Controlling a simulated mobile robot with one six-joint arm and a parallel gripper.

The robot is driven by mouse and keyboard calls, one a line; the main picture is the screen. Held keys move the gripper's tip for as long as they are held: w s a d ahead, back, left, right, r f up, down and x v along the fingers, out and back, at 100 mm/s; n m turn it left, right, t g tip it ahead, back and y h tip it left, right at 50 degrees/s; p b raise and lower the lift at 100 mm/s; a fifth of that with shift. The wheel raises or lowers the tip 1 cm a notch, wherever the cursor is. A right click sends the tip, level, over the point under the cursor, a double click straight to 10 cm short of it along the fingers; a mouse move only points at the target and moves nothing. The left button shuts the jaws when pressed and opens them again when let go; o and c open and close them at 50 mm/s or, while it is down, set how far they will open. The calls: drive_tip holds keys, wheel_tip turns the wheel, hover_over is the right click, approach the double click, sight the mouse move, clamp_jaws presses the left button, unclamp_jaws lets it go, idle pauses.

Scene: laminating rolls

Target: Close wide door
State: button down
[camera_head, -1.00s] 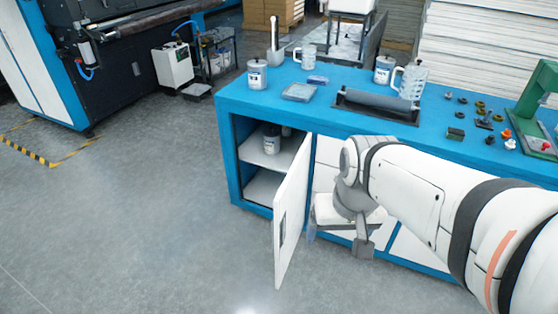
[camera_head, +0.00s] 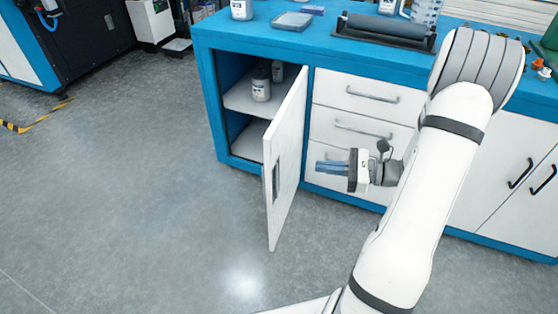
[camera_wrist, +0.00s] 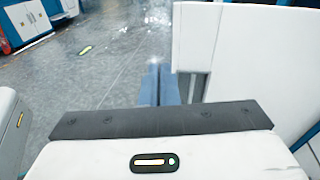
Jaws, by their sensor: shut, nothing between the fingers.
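The wide white door (camera_head: 285,165) stands open at the left end of the blue workbench cabinet, swung out toward me. It has a dark handle on its outer face. The shelved compartment (camera_head: 240,125) behind it is exposed, with white containers (camera_head: 262,88) on the upper shelf. My gripper (camera_head: 318,167) is shut and empty, pointing left, to the right of the door in front of the drawers. In the wrist view, the blue fingers (camera_wrist: 160,84) point ahead beside a white panel (camera_wrist: 240,65), which looks like the door. I cannot tell whether they touch it.
Several white drawers (camera_head: 368,95) with bar handles lie behind my gripper. Two closed doors (camera_head: 515,185) with black handles are at the right. The blue benchtop (camera_head: 265,33) carries a tray and a roller. Grey floor (camera_head: 130,200) is clear on the left.

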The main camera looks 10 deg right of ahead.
wheel_tip(320, 180, down, 2)
drive_tip(key=w+d+m+t, duration=0.1)
drive_tip(key=d+m+t, duration=0.1)
drive_tip(key=b, duration=0.3)
approach(272, 153)
drive_tip(key=x, duration=0.6)
drive_tip(key=shift+w+a, duration=0.15)
drive_tip(key=shift+a, duration=0.2)
